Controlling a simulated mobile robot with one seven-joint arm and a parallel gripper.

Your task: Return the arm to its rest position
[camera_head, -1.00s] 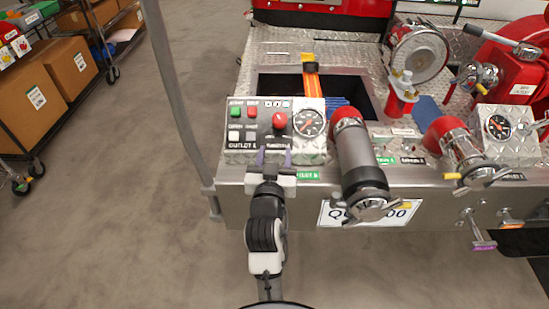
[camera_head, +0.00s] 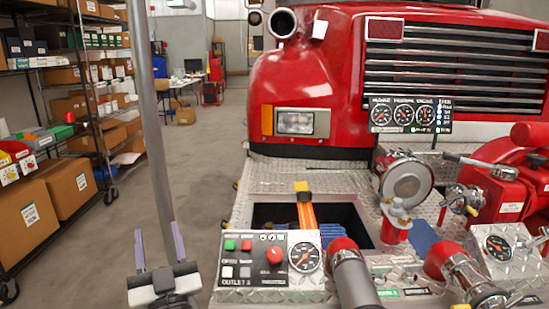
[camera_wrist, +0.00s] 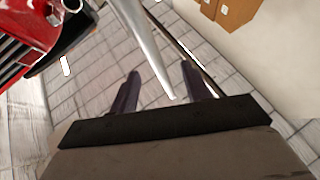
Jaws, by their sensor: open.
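My gripper (camera_head: 159,247) is at the lower left in the head view, its two purple fingers pointing up and spread apart with nothing held. It is left of the control panel (camera_head: 262,285), which carries a red knob, small coloured buttons and a gauge. A grey vertical pole (camera_head: 146,110) appears in line with the gap between the fingers; whether it touches them I cannot tell. In the wrist view my gripper (camera_wrist: 162,92) shows both fingers apart, with a pale pole (camera_wrist: 148,50) passing beyond them. My arm below the gripper is mostly out of view.
The red truck front (camera_head: 345,60) fills the upper right. Chrome pipe fittings (camera_head: 350,275) and a red hose reel (camera_head: 508,185) stand on the metal bumper. A shelf rack with cardboard boxes (camera_head: 68,196) is at the left. Open floor (camera_head: 190,150) lies between rack and truck.

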